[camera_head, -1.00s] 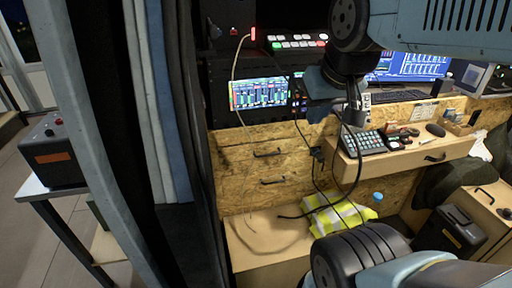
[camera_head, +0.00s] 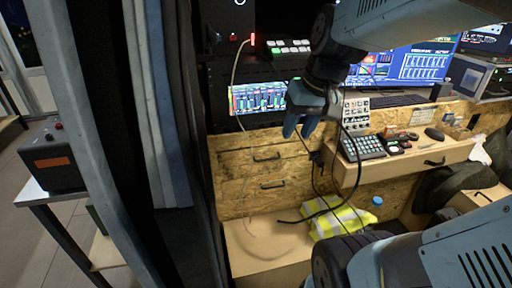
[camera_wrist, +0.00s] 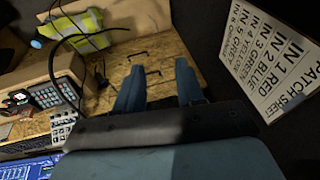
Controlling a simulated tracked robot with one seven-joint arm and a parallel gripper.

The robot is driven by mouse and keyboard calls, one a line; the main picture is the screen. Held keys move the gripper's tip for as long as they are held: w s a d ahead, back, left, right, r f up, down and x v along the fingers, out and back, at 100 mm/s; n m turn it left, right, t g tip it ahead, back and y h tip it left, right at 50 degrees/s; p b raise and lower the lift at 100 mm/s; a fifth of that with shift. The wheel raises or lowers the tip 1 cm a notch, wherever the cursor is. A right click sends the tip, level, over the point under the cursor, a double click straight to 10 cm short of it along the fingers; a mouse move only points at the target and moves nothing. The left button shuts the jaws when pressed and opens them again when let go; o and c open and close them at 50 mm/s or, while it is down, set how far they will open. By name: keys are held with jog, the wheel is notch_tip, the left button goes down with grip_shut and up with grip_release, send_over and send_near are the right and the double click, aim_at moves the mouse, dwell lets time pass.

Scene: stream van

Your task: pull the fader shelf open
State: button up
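My gripper (camera_head: 303,122) hangs in front of the rack, just right of the screen with level meters (camera_head: 258,97). Its two fingers are apart with nothing between them in the wrist view (camera_wrist: 158,78). Below it, a wooden front has an upper black handle (camera_head: 267,157) and a lower black handle (camera_head: 272,184); the handles also show beyond the fingers in the wrist view (camera_wrist: 138,55). The gripper is apart from both. A wooden desk shelf (camera_head: 405,162) with its own handle stands to the right. No label shows which is the fader shelf.
A small mixer (camera_head: 355,113) stands close to my gripper's right, with a keypad (camera_head: 362,146) near it. Black cables hang in front of the wooden front. A yellow vest (camera_head: 343,222) lies below. A patch sheet (camera_wrist: 270,60) is on the right in the wrist view.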

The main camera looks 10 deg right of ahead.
jog(key=w+d+f+m+g+y, duration=0.1)
jog(key=w+d+f+m+y, duration=0.2)
jog(key=w+f+y, duration=0.9)
jog(key=w+d+f+m+t+h, duration=0.1)
jog(key=w+d+f+m+t, duration=0.4)
jog(key=f, duration=0.5)
jog(key=w+d+f+m+t+h, duration=0.1)
jog(key=w+d+f+m+t, duration=0.25)
jog(key=w+d+f, duration=0.55)
jog(key=s+a+f+x, duration=0.1)
jog(key=s+x, duration=0.1)
jog(key=x, duration=1.1)
jog(key=shift+a+n+t, duration=0.45)
jog(key=shift+s+f, duration=0.1)
grip_shut()
